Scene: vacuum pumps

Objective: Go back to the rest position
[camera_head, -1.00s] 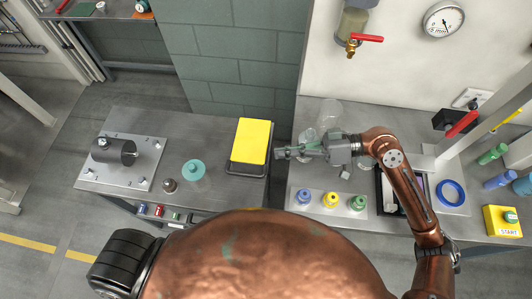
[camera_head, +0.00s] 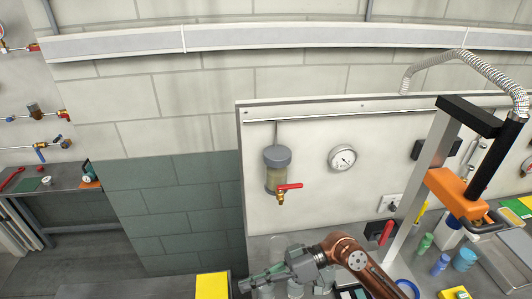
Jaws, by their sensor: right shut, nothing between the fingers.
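My right gripper (camera_head: 250,284) shows at the bottom middle of the head view, at the end of my copper-coloured right arm (camera_head: 352,258). It is shut and empty, and it points left over the gap between the left table and the right workbench. A yellow block (camera_head: 212,286) lies just left of it, cut off by the lower edge. Clear glassware (camera_head: 295,290) shows partly under the gripper. My left gripper and left arm are not in view.
The workbench panel (camera_head: 320,130) carries a filter with a red-handled valve (camera_head: 277,172) and a gauge (camera_head: 342,158). A grey post with an orange bracket (camera_head: 455,190) stands right of my arm.

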